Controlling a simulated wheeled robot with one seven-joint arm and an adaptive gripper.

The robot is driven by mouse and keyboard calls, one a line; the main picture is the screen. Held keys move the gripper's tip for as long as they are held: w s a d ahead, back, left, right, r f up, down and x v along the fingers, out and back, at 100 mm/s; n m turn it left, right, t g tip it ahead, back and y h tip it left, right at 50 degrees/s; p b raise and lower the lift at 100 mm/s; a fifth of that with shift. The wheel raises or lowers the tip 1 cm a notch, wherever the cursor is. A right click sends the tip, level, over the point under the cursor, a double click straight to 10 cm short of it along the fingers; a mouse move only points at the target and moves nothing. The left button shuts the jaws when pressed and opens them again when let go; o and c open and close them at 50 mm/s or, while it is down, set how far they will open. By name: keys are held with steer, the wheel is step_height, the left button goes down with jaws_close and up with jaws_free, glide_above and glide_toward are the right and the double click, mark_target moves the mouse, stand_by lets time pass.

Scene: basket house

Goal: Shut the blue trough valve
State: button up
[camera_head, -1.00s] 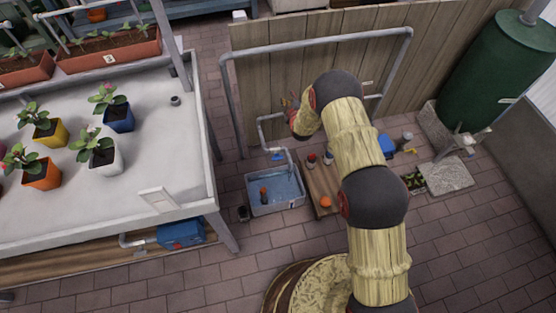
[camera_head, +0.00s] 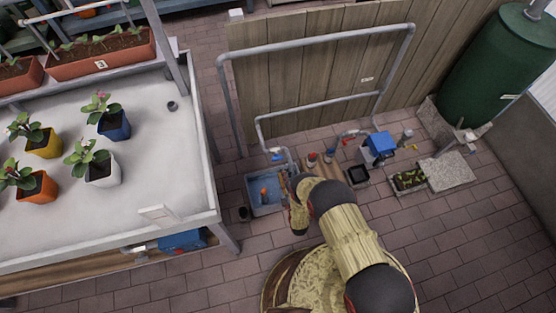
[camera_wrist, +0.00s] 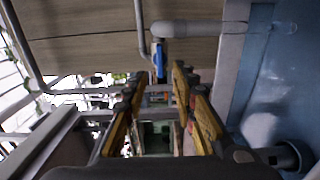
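In the head view my gripper (camera_head: 289,186) is at the trough's right edge, partly hidden by my wrist. No contact with the handle shows. The trough (camera_wrist: 230,60) fills the wrist view's right side.
Grey pipes (camera_head: 318,106) run before the wooden fence (camera_head: 290,75). A blue-topped unit (camera_head: 379,147) and a dark square tray (camera_head: 357,175) stand right of the trough. The white plant bench (camera_head: 150,180) is at left. Open brick floor (camera_head: 450,240) lies at right.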

mark_target(277, 157)
steer(key=b+x, duration=0.2)
steer(key=x, duration=0.5)
steer(key=shift+w+b, duration=0.25)
steer(key=shift+b, duration=0.05)
steer(key=shift+a, duration=0.1)
steer(key=c, duration=0.3)
steer(key=c, duration=0.4)
steer(key=shift+f, duration=0.1)
jaws_close()
